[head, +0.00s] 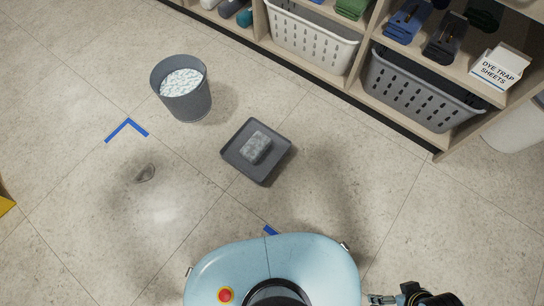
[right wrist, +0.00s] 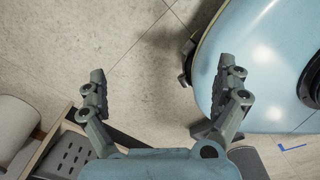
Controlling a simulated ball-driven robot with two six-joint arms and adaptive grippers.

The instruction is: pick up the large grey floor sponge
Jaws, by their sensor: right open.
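The large grey floor sponge (head: 255,147) lies in a square dark grey tray (head: 240,166) on the tiled floor, ahead of my base in the head view. My right gripper (right wrist: 163,88) is open and empty in the right wrist view, with bare floor between its fingers. In the head view only part of my right arm shows at the bottom right, well apart from the sponge. The sponge is not visible in the right wrist view. My left gripper is not in view.
A grey bucket (head: 187,104) with whitish contents stands left of the tray. Shelving with a white basket (head: 310,40), a dark grey basket (head: 415,92) and a dye trap sheets box (head: 496,68) runs along the top right. Blue floor tape (head: 127,124) lies left. Floor around the tray is mostly clear.

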